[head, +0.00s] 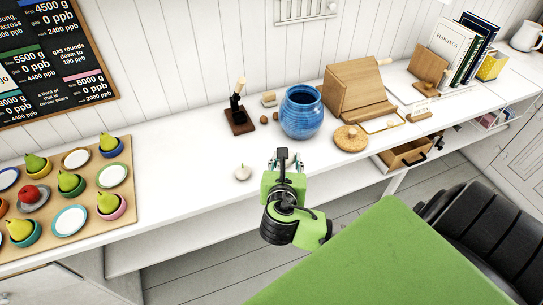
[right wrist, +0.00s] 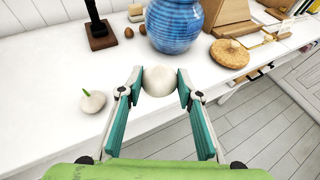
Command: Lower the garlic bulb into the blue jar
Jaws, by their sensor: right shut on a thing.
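The blue jar (head: 301,113) stands open-topped on the white shelf, and its lower part shows in the right wrist view (right wrist: 175,28). My right gripper (right wrist: 160,82) is shut on a round white garlic bulb (right wrist: 160,80), held between its fingertips in front of the jar, outside it. In the head view this gripper (head: 284,156) mostly hides the held bulb. A second garlic bulb (head: 242,172) rests on the shelf to the left of the gripper; it also shows in the right wrist view (right wrist: 92,100). My left gripper is not in view.
A round wooden lid (head: 350,138) lies right of the jar, by a wooden bread box (head: 355,88). A dark stand (head: 238,120) and small brown nuts (head: 263,120) are left of it. A board of pears and bowls (head: 100,175) is far left.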

